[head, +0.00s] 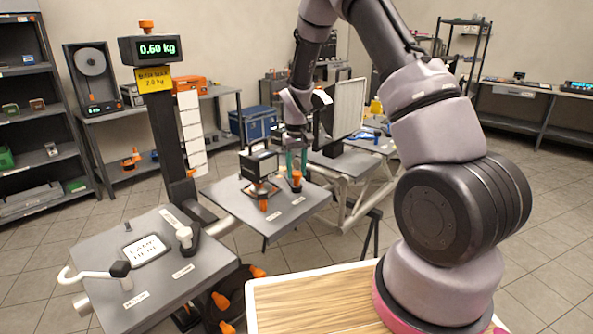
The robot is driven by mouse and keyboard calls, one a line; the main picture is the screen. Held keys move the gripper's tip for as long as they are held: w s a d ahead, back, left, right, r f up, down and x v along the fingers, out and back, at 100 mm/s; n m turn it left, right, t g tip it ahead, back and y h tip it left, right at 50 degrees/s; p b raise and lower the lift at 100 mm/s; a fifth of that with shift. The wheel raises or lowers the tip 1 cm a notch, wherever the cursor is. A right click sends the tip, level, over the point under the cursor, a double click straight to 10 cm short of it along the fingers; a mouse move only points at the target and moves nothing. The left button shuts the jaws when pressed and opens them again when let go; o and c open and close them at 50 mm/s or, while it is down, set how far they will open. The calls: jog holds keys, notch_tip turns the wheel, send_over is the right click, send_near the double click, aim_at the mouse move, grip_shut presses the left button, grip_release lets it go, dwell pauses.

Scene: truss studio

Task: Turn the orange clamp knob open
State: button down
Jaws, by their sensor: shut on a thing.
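An orange clamp knob (297,176) stands on a small dark base near the right side of the middle grey plate (262,222). My gripper (297,168) reaches down over it from above, its greenish fingers one on each side of the knob's top. The gripper is shut on this knob. The fingers cover part of the knob, and its exact turn angle is too small to tell. Another orange knob (263,204) sits at the front of a black framed box (259,164) on the same plate, left of my gripper.
A dark column with a display reading 0.60 kg (157,49) stands left of the plate. A front-left grey plate (195,268) carries white-handled levers and a printed card. A light panel (348,107) stands close behind my gripper. A wooden top (310,305) lies in front.

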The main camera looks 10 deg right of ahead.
jog(key=shift+w+m, duration=0.1)
jog(key=shift+m, duration=1.4)
jog(key=shift+c, duration=1.9)
grip_release()
jog(key=shift+r, duration=0.1)
notch_tip(320, 180, up, 11)
